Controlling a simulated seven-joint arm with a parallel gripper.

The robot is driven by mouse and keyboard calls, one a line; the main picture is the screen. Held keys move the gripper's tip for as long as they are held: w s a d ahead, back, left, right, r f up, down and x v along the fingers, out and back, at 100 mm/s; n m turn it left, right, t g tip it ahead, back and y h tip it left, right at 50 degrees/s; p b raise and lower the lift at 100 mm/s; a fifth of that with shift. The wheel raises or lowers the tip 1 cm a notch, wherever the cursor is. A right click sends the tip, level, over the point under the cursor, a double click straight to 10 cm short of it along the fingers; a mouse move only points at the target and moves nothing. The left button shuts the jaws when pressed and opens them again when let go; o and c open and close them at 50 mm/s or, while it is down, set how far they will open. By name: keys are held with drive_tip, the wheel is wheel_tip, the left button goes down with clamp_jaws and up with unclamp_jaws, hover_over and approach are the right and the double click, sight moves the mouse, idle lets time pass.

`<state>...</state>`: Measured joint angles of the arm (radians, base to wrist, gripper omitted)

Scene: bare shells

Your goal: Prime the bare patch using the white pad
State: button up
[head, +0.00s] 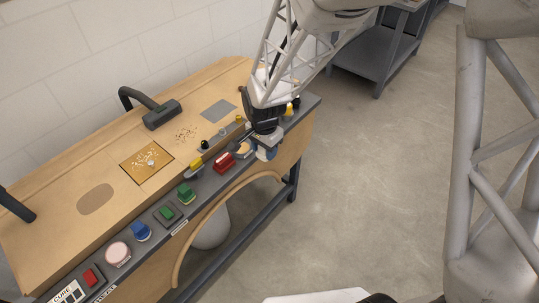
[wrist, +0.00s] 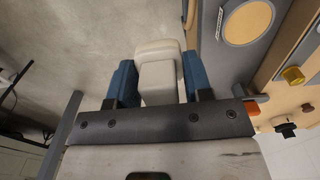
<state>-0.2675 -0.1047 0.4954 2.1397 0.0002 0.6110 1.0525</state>
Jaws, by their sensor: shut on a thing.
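My gripper (wrist: 160,85) has blue fingers shut on a white pad (wrist: 158,62), a cream-white block with a wider end. In the head view my gripper (head: 265,153) is at the right end of the bench's front edge, and the pad is mostly hidden there. In the wrist view the pad hangs over the floor, beside the bench edge. On the bench top are a brown oval patch (head: 95,199) at the left and a grey rectangular patch (head: 218,110) at the right. I cannot tell for certain which is the bare patch.
A dark-outlined square with pale flakes (head: 147,162) and scattered brown crumbs (head: 187,134) lie between the patches.

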approach(242, 148)
drive_tip(key=shift+w+a+r, duration=0.15)
drive_tip(key=shift+f, duration=0.25)
drive_tip(key=shift+f, duration=2.75)
drive_tip(key=shift+f, duration=0.65)
idle(1.2)
wheel_tip(242, 148, up, 7)
idle(1.3)
drive_tip(key=shift+w+r, duration=0.1)
idle(0.6)
